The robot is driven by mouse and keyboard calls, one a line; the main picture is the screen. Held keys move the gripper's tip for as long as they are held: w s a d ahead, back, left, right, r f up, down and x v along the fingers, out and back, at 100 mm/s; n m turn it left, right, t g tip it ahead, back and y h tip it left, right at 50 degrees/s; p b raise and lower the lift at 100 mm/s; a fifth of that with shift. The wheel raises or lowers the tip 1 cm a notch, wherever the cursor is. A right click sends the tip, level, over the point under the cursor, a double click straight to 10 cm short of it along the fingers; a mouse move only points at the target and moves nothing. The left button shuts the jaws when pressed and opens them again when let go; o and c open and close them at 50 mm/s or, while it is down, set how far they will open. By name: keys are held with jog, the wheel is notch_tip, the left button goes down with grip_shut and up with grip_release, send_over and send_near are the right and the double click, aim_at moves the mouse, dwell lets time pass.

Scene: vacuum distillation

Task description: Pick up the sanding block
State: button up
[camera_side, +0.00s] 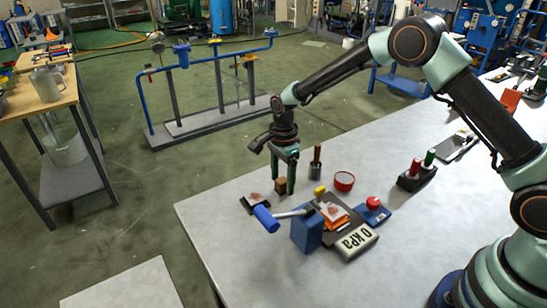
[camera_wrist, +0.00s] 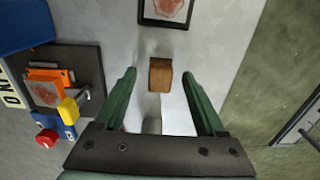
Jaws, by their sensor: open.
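The sanding block appears to be the small brown block (camera_wrist: 160,76) on the light table. In the wrist view it shows between the tips of my open gripper (camera_wrist: 159,73), with a gap on each side. In the side view the block (camera_side: 281,186) is at the fingertips of my gripper (camera_side: 283,180), which points down near the table's far left edge. One finger partly covers it there. I cannot tell how far the tips reach down its sides.
A dark framed plate (camera_side: 254,204) lies beside the block. A grey cup with a wooden handle (camera_side: 315,168) and a red round dish (camera_side: 344,181) stand close to the right. A blue-handled device (camera_side: 307,232) and a gauge marked "0 kPa" (camera_side: 352,242) sit nearer the front.

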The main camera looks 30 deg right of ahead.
aim_at(282, 180)
jog(key=shift+f, duration=0.55)
grip_shut()
jog(key=shift+r, duration=0.15)
notch_tip(282, 180, up, 20)
dwell(0.4)
